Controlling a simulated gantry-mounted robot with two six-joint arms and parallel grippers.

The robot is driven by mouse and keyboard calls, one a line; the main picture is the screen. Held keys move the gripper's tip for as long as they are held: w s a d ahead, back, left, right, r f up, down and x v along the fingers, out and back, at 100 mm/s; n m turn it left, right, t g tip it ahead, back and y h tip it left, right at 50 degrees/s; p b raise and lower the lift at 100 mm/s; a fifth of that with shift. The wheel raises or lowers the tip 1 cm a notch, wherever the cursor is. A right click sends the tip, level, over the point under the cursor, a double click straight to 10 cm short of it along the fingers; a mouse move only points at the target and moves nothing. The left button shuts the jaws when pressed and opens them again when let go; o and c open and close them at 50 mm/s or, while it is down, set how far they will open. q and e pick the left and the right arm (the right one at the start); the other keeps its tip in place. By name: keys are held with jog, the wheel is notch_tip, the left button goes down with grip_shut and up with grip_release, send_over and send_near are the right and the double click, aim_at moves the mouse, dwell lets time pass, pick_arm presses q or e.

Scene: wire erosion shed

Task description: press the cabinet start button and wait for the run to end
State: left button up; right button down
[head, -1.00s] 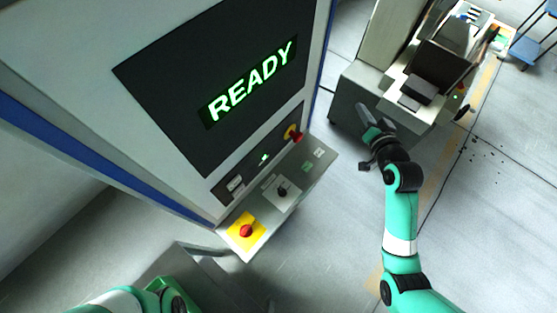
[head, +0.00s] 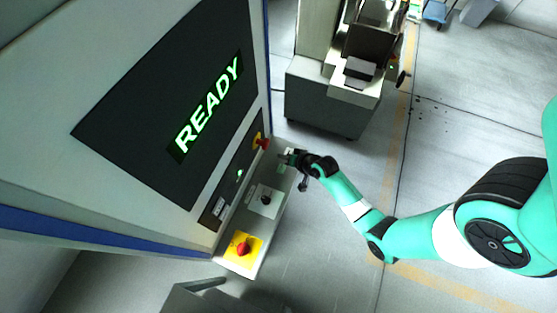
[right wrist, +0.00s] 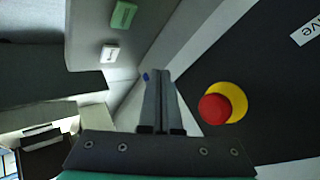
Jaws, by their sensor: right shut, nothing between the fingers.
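The cabinet (head: 60,200) has a dark screen reading READY (head: 208,108) in green letters. Its sloping control shelf (head: 232,225) carries a green button, seen best in the right wrist view (right wrist: 123,15), and a white button (right wrist: 110,52) beside it. My right gripper (head: 285,157) is at the far end of this shelf, over or close to these buttons; contact cannot be told. In the right wrist view its fingers (right wrist: 158,72) are together and empty, with both buttons up and left of the tips. My left gripper is out of view.
A red mushroom button (head: 262,143) on a yellow ring sits on the cabinet face close to my gripper. A red knob on a yellow plate (head: 243,248) and a black knob (head: 265,199) are on the shelf. A grey machine (head: 325,98) stands behind. Floor to the right is open.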

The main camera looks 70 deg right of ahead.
jog(key=shift+f, duration=0.1)
jog(key=b, duration=0.5)
send_over(283, 171)
notch_tip(283, 171, down, 7)
jog(key=shift+r, duration=0.1)
jog(key=shift+f+b, duration=0.6)
jog(key=shift+f, duration=0.25)
jog(key=shift+f, duration=0.1)
dwell(0.9)
jog(key=shift+f+b, duration=0.3)
jog(key=shift+f, duration=0.05)
